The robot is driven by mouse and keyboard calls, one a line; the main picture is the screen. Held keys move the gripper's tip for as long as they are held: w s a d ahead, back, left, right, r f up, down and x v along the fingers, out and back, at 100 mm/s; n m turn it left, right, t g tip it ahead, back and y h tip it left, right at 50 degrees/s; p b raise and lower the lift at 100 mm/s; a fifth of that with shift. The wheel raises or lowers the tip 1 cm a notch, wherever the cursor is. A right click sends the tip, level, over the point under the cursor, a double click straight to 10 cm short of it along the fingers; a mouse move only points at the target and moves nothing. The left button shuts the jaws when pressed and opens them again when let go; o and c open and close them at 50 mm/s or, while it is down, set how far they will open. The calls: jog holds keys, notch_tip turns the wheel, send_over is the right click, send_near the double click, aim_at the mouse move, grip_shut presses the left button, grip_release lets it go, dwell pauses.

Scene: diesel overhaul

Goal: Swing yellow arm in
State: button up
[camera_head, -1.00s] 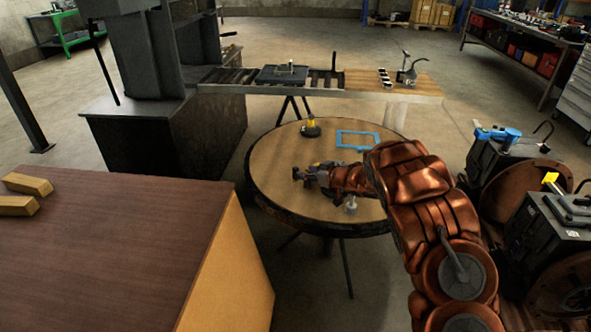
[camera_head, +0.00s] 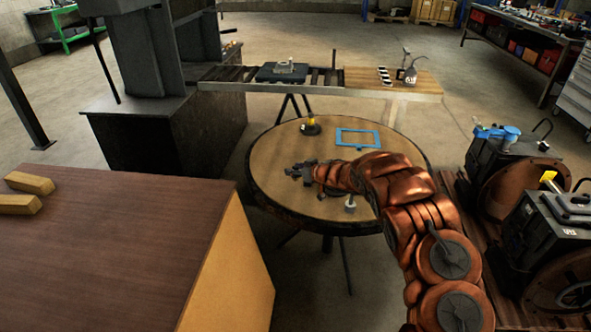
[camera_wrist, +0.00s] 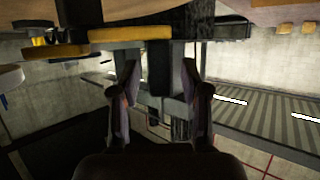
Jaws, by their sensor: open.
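A small yellow part (camera_head: 311,121) stands on a dark round base on the round wooden table (camera_head: 275,190), near its far left edge. Another yellow piece (camera_head: 548,177) tops the dark machine at the right. I cannot tell which is the yellow arm. My gripper (camera_head: 297,171) is above the left half of the table, pointing left, nearer than the yellow part and apart from it. In the wrist view its fingers (camera_wrist: 162,95) are spread with nothing between them. Yellow bars (camera_wrist: 130,33) show beyond the fingers at the upper left there; their full shape is cut off.
A blue frame (camera_head: 358,138) and a small grey-white part (camera_head: 350,204) lie on the round table. A brown bench (camera_head: 110,220) with two wooden blocks (camera_head: 30,183) stands at left. A roller track (camera_head: 225,78) is behind. Dark machines (camera_head: 515,165) stand at right.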

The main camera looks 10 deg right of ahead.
grip_shut()
dwell(0.3)
dwell(0.4)
